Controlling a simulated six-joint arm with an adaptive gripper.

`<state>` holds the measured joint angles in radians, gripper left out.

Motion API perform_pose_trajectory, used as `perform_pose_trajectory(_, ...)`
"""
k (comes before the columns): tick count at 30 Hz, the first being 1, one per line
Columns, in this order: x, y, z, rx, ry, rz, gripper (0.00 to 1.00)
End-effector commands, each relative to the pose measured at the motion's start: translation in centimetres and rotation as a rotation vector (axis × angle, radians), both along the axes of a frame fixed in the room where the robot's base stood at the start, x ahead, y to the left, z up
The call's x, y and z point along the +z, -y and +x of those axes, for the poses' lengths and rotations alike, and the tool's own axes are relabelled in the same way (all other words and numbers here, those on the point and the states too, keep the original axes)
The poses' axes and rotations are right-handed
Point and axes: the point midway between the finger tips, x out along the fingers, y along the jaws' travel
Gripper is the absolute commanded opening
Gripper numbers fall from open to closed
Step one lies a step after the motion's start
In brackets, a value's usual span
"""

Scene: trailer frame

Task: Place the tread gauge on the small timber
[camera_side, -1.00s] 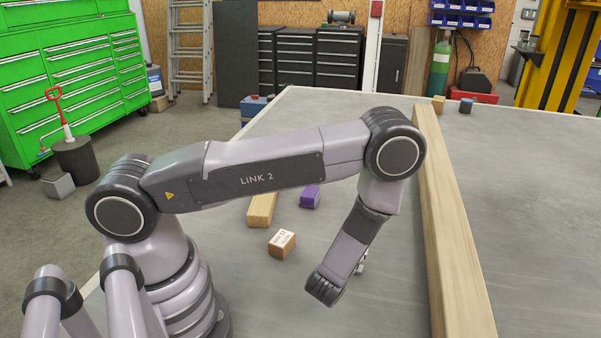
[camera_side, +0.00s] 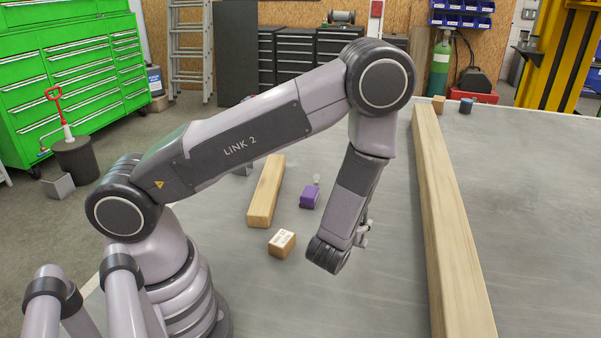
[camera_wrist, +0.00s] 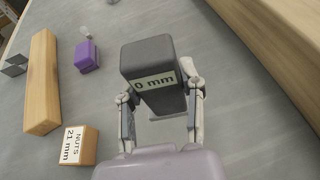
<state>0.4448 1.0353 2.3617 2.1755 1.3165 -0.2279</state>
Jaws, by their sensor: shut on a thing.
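My gripper (camera_wrist: 159,95) is shut on a dark grey block with a pale label ending in "0 mm", which looks like the tread gauge (camera_wrist: 146,52). It is held between the two fingers, above the bench. In the side view my gripper (camera_side: 364,234) is mostly behind my wrist, and the gauge is hidden there. The small timber (camera_side: 264,192), a short pale wood beam, lies flat on the bench left of my gripper. Its visible top is bare, and it also shows at the left of the wrist view (camera_wrist: 42,85).
A box labelled "NUTS 21 mm" (camera_wrist: 74,146) sits near the timber's near end. A purple object (camera_side: 310,197) lies to the timber's right. A long timber beam (camera_side: 446,220) runs along the bench at right. Bare bench (camera_side: 390,290) lies between my gripper and this beam.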

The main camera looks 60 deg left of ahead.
Motion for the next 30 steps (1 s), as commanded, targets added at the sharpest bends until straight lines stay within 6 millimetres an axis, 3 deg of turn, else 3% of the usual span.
perform_pose_trajectory(4, 1.8, -1.5, 0.2, 0.043, 0.005, 0.002, 0.00)
perform_pose_trajectory(7, 2.7, -4.6, 0.3, 0.131, 0.007, 0.006, 0.00)
perform_pose_trajectory(14, 5.5, -16.6, -1.5, 0.476, 0.010, 0.017, 0.00)
perform_pose_trajectory(18, 7.2, -23.4, -4.4, 0.683, 0.006, 0.015, 0.00)
perform_pose_trajectory(21, 8.1, -27.1, -6.6, 0.804, 0.004, 0.012, 0.00)
perform_pose_trajectory(24, 8.8, -29.6, -8.6, 0.892, 0.002, 0.007, 0.00)
perform_pose_trajectory(30, 9.2, -32.0, -10.3, 0.974, 0.001, 0.002, 0.00)
